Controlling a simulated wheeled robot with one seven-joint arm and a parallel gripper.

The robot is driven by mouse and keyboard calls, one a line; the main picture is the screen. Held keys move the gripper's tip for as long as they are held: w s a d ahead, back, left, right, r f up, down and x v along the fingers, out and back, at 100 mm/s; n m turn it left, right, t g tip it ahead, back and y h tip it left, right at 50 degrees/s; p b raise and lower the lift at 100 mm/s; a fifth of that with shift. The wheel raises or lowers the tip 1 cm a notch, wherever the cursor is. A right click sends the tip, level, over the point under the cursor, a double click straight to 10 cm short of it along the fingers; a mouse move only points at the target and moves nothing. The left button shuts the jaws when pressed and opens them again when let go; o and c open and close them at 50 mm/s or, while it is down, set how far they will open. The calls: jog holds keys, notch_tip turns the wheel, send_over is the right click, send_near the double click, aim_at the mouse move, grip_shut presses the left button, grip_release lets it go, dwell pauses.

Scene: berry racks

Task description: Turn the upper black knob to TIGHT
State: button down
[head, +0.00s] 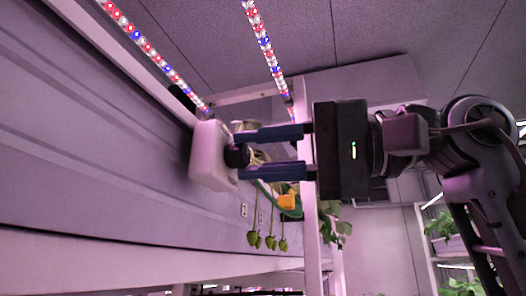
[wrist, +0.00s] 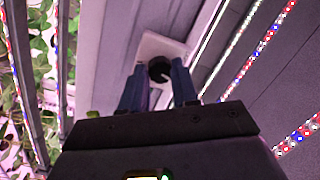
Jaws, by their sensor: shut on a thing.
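The black knob (head: 236,156) sits on the face of a white box (head: 208,155) fixed to the grey rail wall. In the wrist view the knob (wrist: 160,69) shows a light pointer line, and the white box (wrist: 152,44) is behind it. My gripper (head: 253,152) reaches in from the right with two blue fingers, one on each side of the knob. It is shut on the knob; in the wrist view the fingertips (wrist: 160,76) flank it. Any TIGHT marking is too small to read. Only one black knob shows clearly.
Green berries (head: 254,239) hang below the box on thin stems. An orange clip (head: 288,201) and leaves are just under my lower finger. LED strips (head: 262,40) run overhead. A plant rack (head: 450,235) stands at the right.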

jog(key=shift+f+m+b, duration=0.15)
jog(key=shift+m+b, duration=0.15)
jog(key=m+b, duration=0.3)
jog(key=shift+f+m+y, duration=0.15)
jog(key=shift+m+y, duration=0.15)
jog(key=shift+m, duration=0.1)
jog(key=m+t+b, duration=0.1)
jog(key=m+b, duration=0.3)
jog(key=m, duration=0.2)
jog(key=m+t+b, duration=0.1)
jog(key=m+b, duration=0.3)
jog(key=m, duration=0.1)
jog(key=shift+s+m, duration=0.1)
jog(key=shift+m, duration=0.3)
jog(key=shift+m+t+b, duration=0.5)
jog(key=shift+m+b, duration=0.7)
jog(key=shift+m, duration=0.6)
jog(key=c, duration=0.8)
grip_release()
jog(key=shift+r, duration=0.2)
jog(key=shift+c, duration=0.2)
